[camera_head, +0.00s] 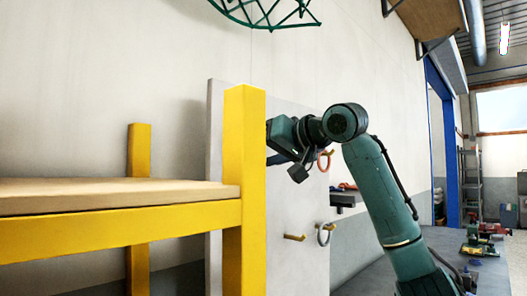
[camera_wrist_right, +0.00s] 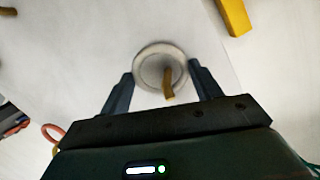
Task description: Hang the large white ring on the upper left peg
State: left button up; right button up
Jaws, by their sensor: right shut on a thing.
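The large white ring (camera_wrist_right: 138,70) is between the fingers of my right gripper (camera_wrist_right: 162,74), which is shut on it, in front of the pale board. A brown-yellow peg (camera_wrist_right: 168,86) shows inside the ring's outline, with its near end overlapping the lower rim. The peg appears to pass through the ring; whether the ring rests on it I cannot tell. In the head view my right arm reaches to the board (camera_head: 285,210), and the fingers, the white ring and this peg are hidden behind the yellow post. My left gripper is not in view.
A yellow post (camera_head: 245,190) and wooden shelf (camera_head: 110,195) stand close in front of the board's left side. An orange ring (camera_head: 324,168) and a grey ring (camera_head: 324,240) hang on right-side pegs. A lower peg (camera_head: 294,237) is bare.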

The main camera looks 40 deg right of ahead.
dwell(0.4)
jog(key=o, duration=1.1)
jog(key=shift+o, duration=0.2)
jog(key=b+v, duration=0.1)
jog(key=v, duration=1.2)
jog(key=shift+b, duration=0.3)
jog(key=shift+s, duration=0.1)
